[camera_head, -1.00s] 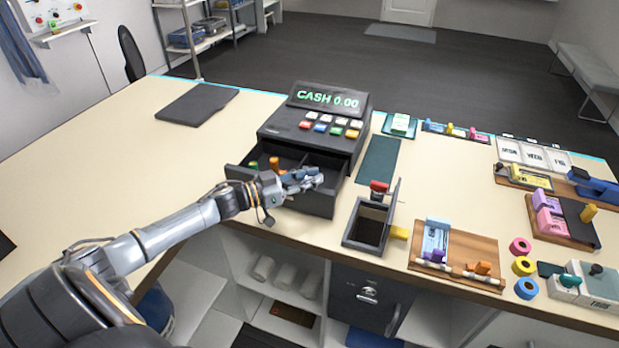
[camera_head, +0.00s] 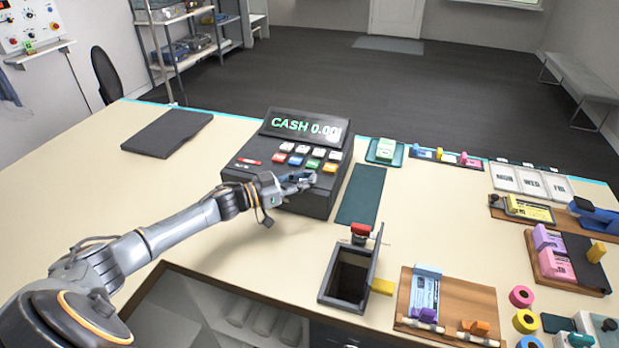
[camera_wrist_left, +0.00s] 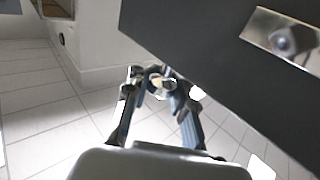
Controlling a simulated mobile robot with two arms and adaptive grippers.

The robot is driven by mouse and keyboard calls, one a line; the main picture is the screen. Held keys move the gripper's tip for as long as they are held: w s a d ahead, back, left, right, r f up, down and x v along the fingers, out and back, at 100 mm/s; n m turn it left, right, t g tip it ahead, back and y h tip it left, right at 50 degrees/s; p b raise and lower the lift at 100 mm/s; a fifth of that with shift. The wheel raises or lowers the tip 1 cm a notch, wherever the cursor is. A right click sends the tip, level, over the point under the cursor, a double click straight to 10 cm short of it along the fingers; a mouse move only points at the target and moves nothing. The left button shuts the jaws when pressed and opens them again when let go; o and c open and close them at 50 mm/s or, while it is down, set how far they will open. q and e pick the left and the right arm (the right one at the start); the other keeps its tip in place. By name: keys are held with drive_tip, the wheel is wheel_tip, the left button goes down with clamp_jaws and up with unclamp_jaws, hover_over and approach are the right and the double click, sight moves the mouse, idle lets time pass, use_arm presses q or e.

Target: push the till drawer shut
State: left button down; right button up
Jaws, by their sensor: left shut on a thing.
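The black cash till (camera_head: 295,155) stands on the counter, its display reading CASH 0.00. Its drawer (camera_head: 297,203) is in, with no open compartments showing. My left gripper (camera_head: 297,181) is at the till's front and hides part of it. In the left wrist view, my left gripper (camera_wrist_left: 163,84) has its fingertips together on a small thing that I cannot make out. A dark panel (camera_wrist_left: 215,50) with a metal plate lies above and right of the fingers there; I cannot tell whether they touch it. My right gripper is not in view.
An open dark box (camera_head: 349,277) with a raised lid stands right of the till. A wooden tray (camera_head: 462,304) and tape rolls (camera_head: 522,297) lie further right. A dark folder (camera_head: 167,133) lies at the back left. The counter left of the till is mostly clear.

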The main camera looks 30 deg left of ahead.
use_arm(q)
drive_tip(key=c, duration=1.2)
unclamp_jaws()
drive_tip(key=shift+a, duration=0.6)
drive_tip(key=shift+o, duration=0.5)
drive_tip(key=shift+s+a, duration=0.15)
drive_tip(key=shift+s, duration=0.1)
drive_tip(key=shift+s+f, duration=0.1)
drive_tip(key=shift+s, duration=0.3)
drive_tip(key=v, duration=1.1)
drive_tip(key=shift+a, duration=0.2)
drive_tip(key=shift+s, duration=0.1)
